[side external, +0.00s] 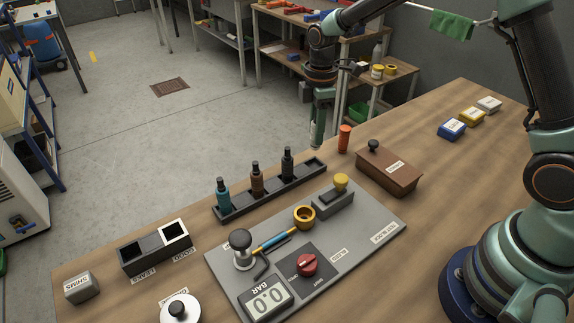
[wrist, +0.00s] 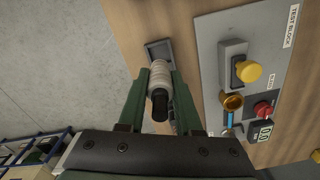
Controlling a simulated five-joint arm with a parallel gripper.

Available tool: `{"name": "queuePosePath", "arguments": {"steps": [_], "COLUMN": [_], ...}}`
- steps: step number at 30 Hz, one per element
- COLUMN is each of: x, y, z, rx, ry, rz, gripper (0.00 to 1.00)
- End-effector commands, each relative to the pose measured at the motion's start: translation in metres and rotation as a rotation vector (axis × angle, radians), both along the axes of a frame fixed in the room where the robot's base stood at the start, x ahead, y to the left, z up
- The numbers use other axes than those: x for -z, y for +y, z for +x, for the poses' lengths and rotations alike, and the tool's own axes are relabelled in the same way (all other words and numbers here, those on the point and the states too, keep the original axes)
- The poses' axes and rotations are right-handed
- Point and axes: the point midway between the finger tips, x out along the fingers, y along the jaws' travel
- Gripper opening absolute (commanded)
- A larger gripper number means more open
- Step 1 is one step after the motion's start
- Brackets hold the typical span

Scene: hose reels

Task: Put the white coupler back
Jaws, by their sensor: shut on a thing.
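My gripper (side external: 318,122) points down near the right end of the long dark rack (side external: 268,193). It is shut on the white coupler (wrist: 158,78), a pale ribbed cylinder with a black end, held between the green fingers in the wrist view. In the side view the fingers hide most of the coupler. The rack holds a teal coupler (side external: 223,196), a brown coupler (side external: 257,180) and a black coupler (side external: 287,164), all upright. Its right end slot (side external: 313,166) is empty. The coupler appears above the rack; its exact height is unclear.
An orange cylinder (side external: 344,138) stands just right of my gripper. The grey test block (side external: 362,238), with a yellow knob (side external: 341,182) and red knob (side external: 306,264), lies in front of the rack.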

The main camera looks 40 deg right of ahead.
Motion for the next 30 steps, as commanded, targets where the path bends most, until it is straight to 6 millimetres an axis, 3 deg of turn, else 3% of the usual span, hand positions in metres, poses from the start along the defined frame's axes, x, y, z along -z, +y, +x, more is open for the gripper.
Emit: {"name": "queuePosePath", "arguments": {"steps": [15, 28, 29, 30], "x": [0.059, 0.066, 0.066, 0.066], "y": [0.000, 0.000, 0.000, 0.000], "z": [-0.001, 0.000, 0.000, 0.000], "rx": [0.000, 0.000, 0.000, 0.000], "ry": [0.003, 0.000, 0.000, 0.000], "rz": [0.000, 0.000, 0.000, 0.000], "gripper": [0.00, 0.00, 0.37, 0.52]}}
